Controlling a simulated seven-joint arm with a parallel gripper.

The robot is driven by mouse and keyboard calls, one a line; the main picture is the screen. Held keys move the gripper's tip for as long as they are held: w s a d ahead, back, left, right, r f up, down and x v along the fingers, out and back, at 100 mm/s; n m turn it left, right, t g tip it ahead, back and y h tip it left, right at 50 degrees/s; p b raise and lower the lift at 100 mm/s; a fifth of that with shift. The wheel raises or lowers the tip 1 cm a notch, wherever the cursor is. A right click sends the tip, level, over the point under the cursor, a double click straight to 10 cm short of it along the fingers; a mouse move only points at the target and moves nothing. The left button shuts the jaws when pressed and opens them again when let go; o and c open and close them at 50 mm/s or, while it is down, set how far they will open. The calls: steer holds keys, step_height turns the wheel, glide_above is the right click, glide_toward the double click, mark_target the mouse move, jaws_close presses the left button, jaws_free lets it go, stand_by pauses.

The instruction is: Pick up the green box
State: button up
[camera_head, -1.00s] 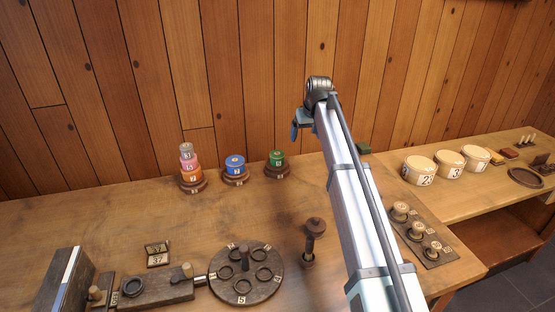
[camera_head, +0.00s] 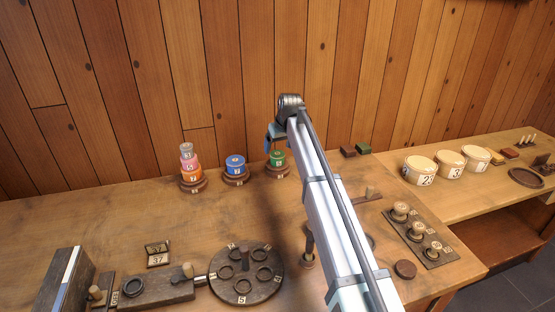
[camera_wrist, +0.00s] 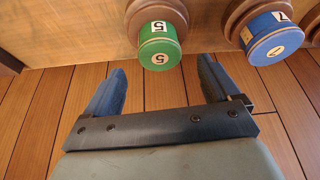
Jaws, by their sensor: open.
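A small dark green box (camera_head: 363,149) lies at the back of the table by the wall, right of my arm in the head view. It is not visible in the wrist view. A round green spool (camera_head: 277,158) sits on a brown base, left of my arm. In the wrist view the green spool (camera_wrist: 158,50), marked 5, appears just beyond the gap between my fingertips. My gripper (camera_wrist: 161,76) is open with blue fingers and nothing between them. In the head view my gripper (camera_head: 270,142) is above and near the green spool, left of the green box.
A brown block (camera_head: 348,152) lies beside the green box. A blue spool (camera_head: 235,165) and a stack of coloured spools (camera_head: 190,168) stand left. A round dark plate (camera_head: 245,287) with rings is in front. Cream tubs (camera_head: 420,170) stand right. The plank wall is close behind.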

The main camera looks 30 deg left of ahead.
mark_target(278, 153)
steer(key=shift+x, duration=2.8)
steer(key=c, duration=1.1)
